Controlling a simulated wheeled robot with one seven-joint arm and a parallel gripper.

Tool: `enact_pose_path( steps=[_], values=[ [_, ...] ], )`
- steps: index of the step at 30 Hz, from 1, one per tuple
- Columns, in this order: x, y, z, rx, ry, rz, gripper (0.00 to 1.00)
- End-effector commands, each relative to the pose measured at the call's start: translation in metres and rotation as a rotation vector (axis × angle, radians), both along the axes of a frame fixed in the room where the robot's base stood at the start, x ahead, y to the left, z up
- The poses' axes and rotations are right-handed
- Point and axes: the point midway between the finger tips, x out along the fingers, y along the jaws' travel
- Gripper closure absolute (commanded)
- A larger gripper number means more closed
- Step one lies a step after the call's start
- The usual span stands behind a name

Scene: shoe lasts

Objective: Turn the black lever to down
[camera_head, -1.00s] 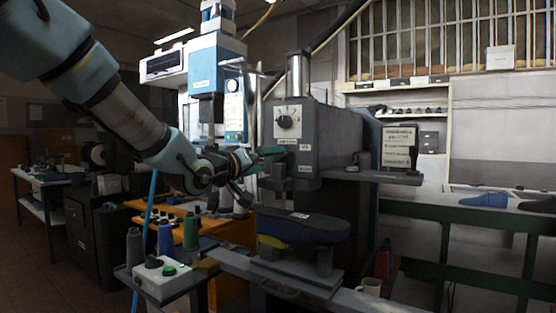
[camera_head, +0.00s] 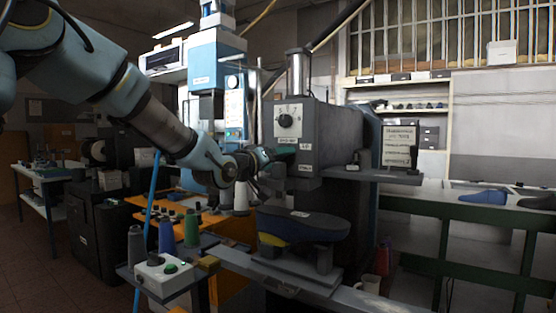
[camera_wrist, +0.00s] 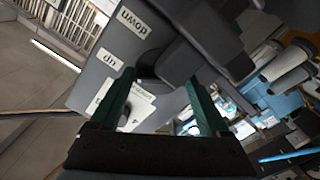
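The black lever (camera_wrist: 190,48) is a dark, thick shape in the wrist view, lying in front of a grey machine face with white labels "down" (camera_wrist: 133,22) and "UP" (camera_wrist: 108,58). My gripper (camera_wrist: 160,80) has two dark green fingers spread apart, with the lever's dark near end between or just beyond their tips. I cannot tell whether they touch it. In the head view my gripper (camera_head: 272,156) is at the left front of the grey machine (camera_head: 335,130), and the lever is hard to pick out there. The lever's exact angle is unclear.
A dark shoe-shaped block (camera_head: 315,228) sits below the machine head. A control box with a green button (camera_head: 165,275) and thread spools (camera_head: 191,228) stand at the lower left. A shelf plate (camera_head: 370,175) juts out at the right. A mug (camera_head: 372,283) stands low down.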

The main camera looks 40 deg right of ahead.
Motion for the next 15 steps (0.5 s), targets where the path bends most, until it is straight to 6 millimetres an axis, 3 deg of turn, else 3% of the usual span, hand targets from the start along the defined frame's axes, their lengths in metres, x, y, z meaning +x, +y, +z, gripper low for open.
enact_pose_path(
  steps=[2, 12, 15],
  values=[
    [0.0001, 0.0001, -0.0001, 0.0, 0.0, 0.0, 0.35],
    [0.0001, 0.0002, -0.0002, 0.001, 0.0, 0.001, 0.73],
    [0.0001, 0.0002, -0.0003, 0.001, -0.001, 0.001, 0.76]
  ],
)
